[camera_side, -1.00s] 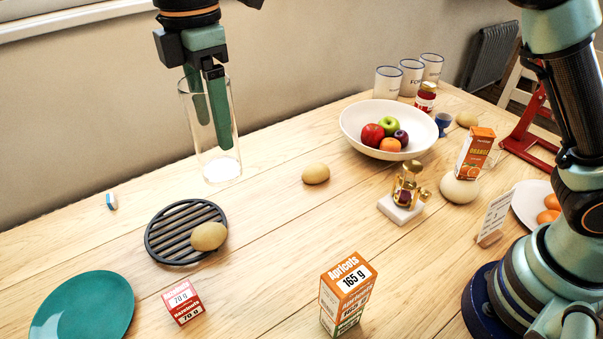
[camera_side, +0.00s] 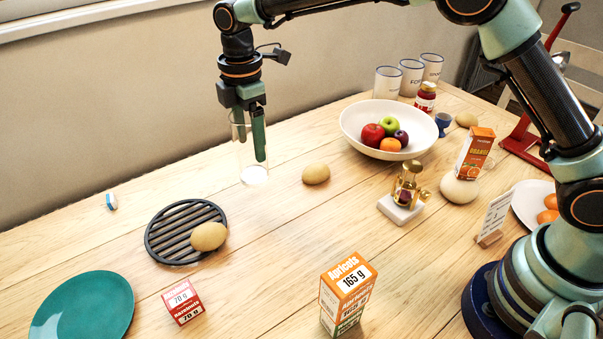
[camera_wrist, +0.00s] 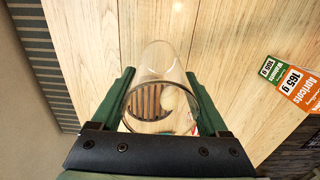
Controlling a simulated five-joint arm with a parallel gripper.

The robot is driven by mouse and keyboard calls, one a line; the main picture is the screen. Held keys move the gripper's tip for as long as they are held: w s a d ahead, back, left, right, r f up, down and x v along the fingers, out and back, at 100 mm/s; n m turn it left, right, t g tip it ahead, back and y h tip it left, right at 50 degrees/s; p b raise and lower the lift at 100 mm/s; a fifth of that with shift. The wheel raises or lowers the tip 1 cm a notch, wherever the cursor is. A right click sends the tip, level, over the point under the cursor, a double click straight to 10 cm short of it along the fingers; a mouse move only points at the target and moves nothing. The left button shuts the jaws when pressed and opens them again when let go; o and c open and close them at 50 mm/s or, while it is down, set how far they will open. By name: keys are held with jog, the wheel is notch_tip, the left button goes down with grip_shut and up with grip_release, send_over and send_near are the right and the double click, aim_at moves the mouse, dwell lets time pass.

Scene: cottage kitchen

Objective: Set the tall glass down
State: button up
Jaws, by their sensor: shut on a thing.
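The tall glass (camera_side: 243,160) is clear, upright and straight-sided. In the side view it is at the back of the table, left of the fruit bowl. My gripper (camera_side: 259,150) reaches down from above and is shut on the glass, with its green fingers along the wall. Whether the base touches the wood cannot be told. In the wrist view the glass (camera_wrist: 160,62) is between the two fingers of my gripper (camera_wrist: 160,85), its round rim nearest the camera. The black trivet shows through the glass there.
A slatted black trivet (camera_side: 165,214) bears a tan egg-like thing (camera_side: 208,236). Another such thing (camera_side: 316,174) lies right of the glass. The white fruit bowl (camera_side: 352,133) stands further right. A teal plate (camera_side: 85,305) and small red box (camera_side: 183,302) are in front.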

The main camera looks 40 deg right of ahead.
aim_at(254, 172)
notch_tip(254, 172, down, 8)
jog(key=shift+f, duration=0.15)
dwell(0.3)
jog(key=o, duration=1.6)
jog(key=shift+f, duration=0.15)
